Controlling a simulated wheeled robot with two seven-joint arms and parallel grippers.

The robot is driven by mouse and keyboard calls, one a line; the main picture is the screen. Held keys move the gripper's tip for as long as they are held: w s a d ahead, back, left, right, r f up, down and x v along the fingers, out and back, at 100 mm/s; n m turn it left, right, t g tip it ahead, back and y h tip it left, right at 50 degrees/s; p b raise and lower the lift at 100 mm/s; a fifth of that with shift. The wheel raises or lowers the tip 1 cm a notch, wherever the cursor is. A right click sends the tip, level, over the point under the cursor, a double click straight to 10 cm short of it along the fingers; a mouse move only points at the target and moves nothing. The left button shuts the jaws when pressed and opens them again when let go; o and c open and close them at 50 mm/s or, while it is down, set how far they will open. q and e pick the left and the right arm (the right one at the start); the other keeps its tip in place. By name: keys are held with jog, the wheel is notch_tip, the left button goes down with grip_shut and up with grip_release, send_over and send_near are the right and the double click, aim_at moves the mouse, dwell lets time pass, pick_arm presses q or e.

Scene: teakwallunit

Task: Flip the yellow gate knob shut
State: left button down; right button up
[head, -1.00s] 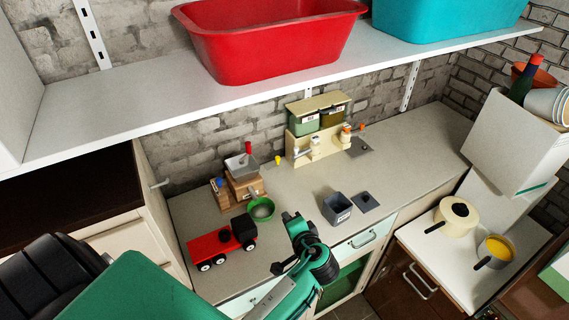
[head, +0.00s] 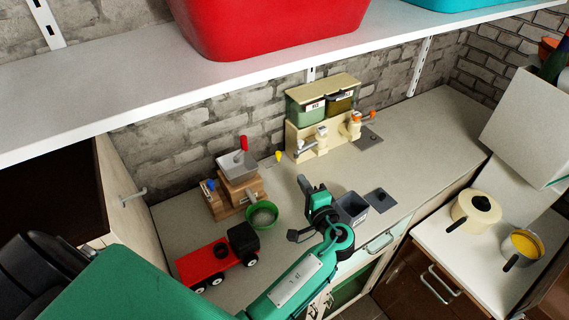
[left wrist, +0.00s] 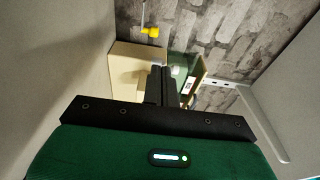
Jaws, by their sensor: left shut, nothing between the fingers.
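The small yellow knob (head: 278,156) stands near the brick wall, just left of the cream dispenser unit (head: 300,140). In the left wrist view the yellow knob (left wrist: 151,31) shows on a thin metal rod, above and slightly left of the fingertips. My left gripper (head: 304,186) is above the counter, in front of the knob and apart from it. In the left wrist view its dark fingers (left wrist: 162,75) are together and empty, pointing toward the dispenser. My right gripper is not in view.
A wooden grinder (head: 238,185) with a red handle, a green bowl (head: 262,214) and a red truck (head: 210,263) stand left of my gripper. A grey bin (head: 352,207) is close on its right. A shelf with a red tub (head: 270,25) overhangs the counter.

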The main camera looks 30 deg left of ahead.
pick_arm(q)
jog(key=f+x, duration=0.1)
jog(key=x, duration=1)
jog(key=shift+f, duration=0.25)
dwell(0.3)
